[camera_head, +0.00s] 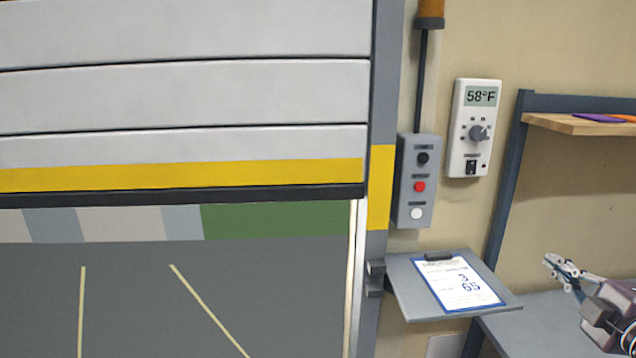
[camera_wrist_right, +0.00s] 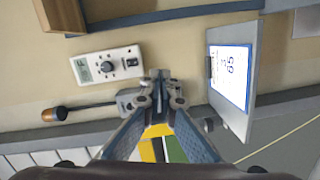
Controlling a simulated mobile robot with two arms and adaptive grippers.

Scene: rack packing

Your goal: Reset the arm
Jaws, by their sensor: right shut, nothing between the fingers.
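My right gripper (camera_head: 562,268) is at the lower right of the head view, in front of the workbench and to the right of the clipboard shelf. It points left and away from me and looks shut and empty. In the right wrist view the right gripper (camera_wrist_right: 158,88) has its fingertips together, with nothing between them, facing the wall and the door post. My left gripper is not in either view.
A roll-up door (camera_head: 180,95) is partly raised at left. On its right are a button box (camera_head: 416,205), a thermostat (camera_head: 474,150) and a small shelf (camera_head: 405,276) with a clipboard (camera_head: 458,283). A workbench (camera_head: 535,325) and upper shelf (camera_head: 570,126) stand at right.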

